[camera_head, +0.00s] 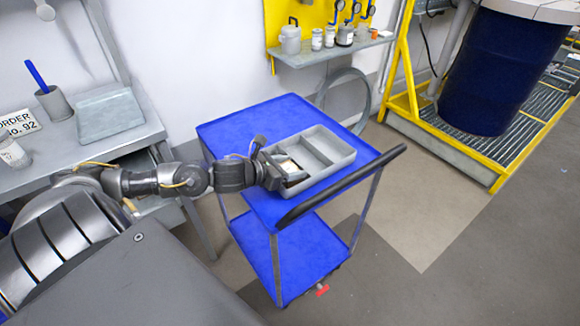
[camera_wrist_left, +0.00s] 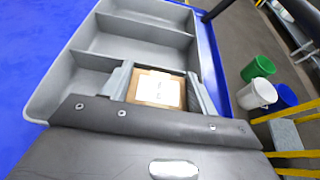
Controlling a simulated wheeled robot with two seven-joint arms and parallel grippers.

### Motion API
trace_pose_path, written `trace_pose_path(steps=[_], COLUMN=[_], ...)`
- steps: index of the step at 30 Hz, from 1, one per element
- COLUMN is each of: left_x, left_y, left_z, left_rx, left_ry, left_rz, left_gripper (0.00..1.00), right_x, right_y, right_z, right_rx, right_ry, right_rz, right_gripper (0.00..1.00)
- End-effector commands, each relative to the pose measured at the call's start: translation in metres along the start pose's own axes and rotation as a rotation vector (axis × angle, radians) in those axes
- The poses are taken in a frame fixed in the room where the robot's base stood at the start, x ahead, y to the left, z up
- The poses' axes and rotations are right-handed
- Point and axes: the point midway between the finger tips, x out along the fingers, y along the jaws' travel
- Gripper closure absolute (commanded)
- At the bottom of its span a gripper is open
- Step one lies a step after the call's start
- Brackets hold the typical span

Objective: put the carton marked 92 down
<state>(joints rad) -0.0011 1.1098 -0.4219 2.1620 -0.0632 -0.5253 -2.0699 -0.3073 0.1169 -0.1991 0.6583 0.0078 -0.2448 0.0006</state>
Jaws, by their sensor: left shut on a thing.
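My left gripper (camera_head: 284,167) reaches over the grey divided tray (camera_head: 343,162) on the blue cart. In the left wrist view its fingers (camera_wrist_left: 160,92) are shut on a small brown carton (camera_wrist_left: 157,90) with a white label, one finger at each side. The label's print is too small to read. The carton is at the tray compartment nearest the gripper; the other compartments look empty. I cannot tell whether its underside touches the tray floor. In the head view the carton (camera_head: 289,166) is partly hidden by the gripper. My right gripper is not in view.
The blue cart (camera_head: 240,127) has a black handle (camera_head: 340,183) at its front right. A grey bench (camera_head: 142,131) with an "ORDER No. 92" sign (camera_head: 18,124) stands left. A shelf with jars (camera_head: 330,53) is behind. A dark blue drum (camera_head: 500,70) stands on a yellow-framed grating at right.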

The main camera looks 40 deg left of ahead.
Motion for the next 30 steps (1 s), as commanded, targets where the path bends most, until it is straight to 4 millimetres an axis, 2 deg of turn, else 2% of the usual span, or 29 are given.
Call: trace_pose_path(steps=[1, 2, 6, 19, 30], left_x=[0.001, 0.001, 0.000, -0.005, -0.060], left_y=[0.000, 0.000, 0.000, 0.001, -0.001], left_z=[-0.002, -0.001, -0.001, 0.000, -0.002], left_rx=[0.000, 0.000, 0.000, 0.001, 0.003], left_ry=[-0.001, 0.000, 0.000, 0.002, 0.007], left_rz=[0.000, 0.000, 0.000, 0.001, -0.002], left_gripper=[0.64, 0.38, 0.20, 0.20, 0.20], right_x=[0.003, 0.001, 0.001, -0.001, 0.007], right_y=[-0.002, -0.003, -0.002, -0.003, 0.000], right_z=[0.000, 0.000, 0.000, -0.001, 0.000], right_rx=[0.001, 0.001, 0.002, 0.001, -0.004], right_ry=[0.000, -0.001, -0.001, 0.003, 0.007], right_rz=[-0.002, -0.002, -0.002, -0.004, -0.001], right_gripper=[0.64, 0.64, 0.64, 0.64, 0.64])
